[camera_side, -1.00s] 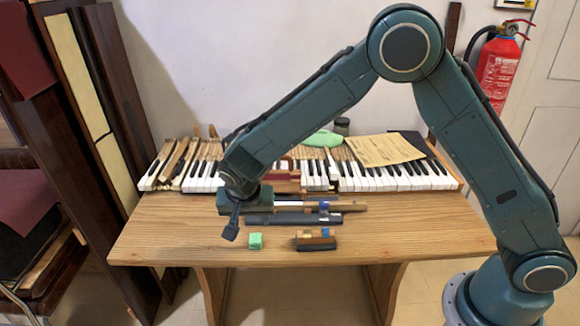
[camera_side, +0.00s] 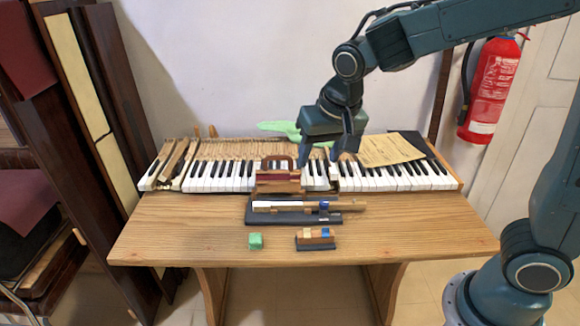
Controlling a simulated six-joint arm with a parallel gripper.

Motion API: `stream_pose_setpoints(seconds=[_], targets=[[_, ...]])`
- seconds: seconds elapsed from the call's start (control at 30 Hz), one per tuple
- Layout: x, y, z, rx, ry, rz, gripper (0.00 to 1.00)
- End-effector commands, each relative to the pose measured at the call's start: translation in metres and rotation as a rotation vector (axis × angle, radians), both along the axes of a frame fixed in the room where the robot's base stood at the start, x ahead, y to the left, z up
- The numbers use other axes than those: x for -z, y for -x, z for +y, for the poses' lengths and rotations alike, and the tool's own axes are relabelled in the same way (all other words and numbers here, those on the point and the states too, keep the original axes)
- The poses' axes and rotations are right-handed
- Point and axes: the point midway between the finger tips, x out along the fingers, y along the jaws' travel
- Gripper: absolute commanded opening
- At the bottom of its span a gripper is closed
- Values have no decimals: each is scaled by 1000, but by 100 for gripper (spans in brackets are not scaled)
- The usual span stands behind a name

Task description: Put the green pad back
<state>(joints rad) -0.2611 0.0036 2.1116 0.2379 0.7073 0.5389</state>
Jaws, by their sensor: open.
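The small green pad (camera_side: 255,241) sits on the bare front of the wooden table, left of a small dark holder (camera_side: 316,246) with tan and blue pieces on it. My gripper (camera_side: 319,163) is above the middle of the keyboard, fingers pointing down, apart and empty. It is well behind and to the right of the pad. Whether the fingertips touch the keys cannot be told. In front of the keyboard, a dark stand (camera_side: 262,217) carries a long wooden piano key (camera_side: 340,207) with a blue piece on it.
The piano keyboard (camera_side: 400,184) spans the table's back. A brown and red wooden block (camera_side: 278,182) stands at its front middle. A green cloth (camera_side: 275,127) and a paper sheet (camera_side: 392,150) lie behind. The table (camera_side: 190,230) is clear at front left and right.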

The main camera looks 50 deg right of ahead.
Motion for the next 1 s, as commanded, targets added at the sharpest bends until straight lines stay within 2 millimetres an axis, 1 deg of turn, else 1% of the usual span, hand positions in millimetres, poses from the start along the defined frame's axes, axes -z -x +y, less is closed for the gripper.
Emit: stream_pose_setpoints(seconds=[0.03, 0.2, 0.43, 0.6, 0.8, 0.9, 1.0], targets=[[-8, 10, -6, -18, -3, -10, 52], [-27, 45, -20, -98, -1, -28, 52], [-43, 94, -35, -207, 13, -58, 52], [-48, 131, -42, -289, 34, -84, 52], [-47, 168, -46, -380, 65, -112, 52], [-44, 181, -47, -412, 79, -120, 52], [-43, 189, -47, -435, 88, -125, 52]])
